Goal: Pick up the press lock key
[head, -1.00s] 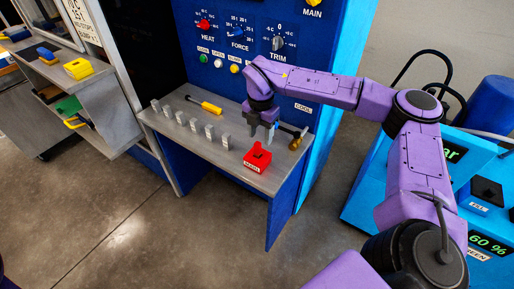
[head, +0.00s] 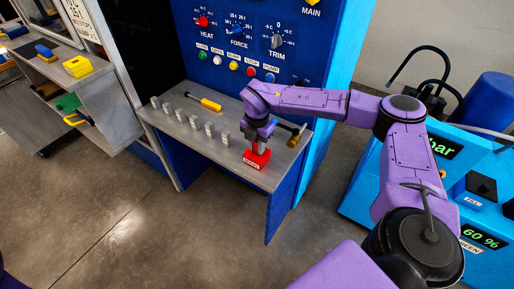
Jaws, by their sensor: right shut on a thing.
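A red block (head: 257,160) with a white label sits on the grey shelf (head: 200,158) of the blue press, near its front right edge. The label is too small to read surely. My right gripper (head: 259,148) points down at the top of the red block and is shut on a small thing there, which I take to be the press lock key. The fingers hide most of it. My left gripper is not in view.
Several small grey blocks (head: 210,129) stand in a row on the shelf. Behind them lies a yellow-handled tool (head: 210,104). A hammer-like tool (head: 293,139) lies right of my gripper, close to it. The press panel (head: 238,45) rises behind.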

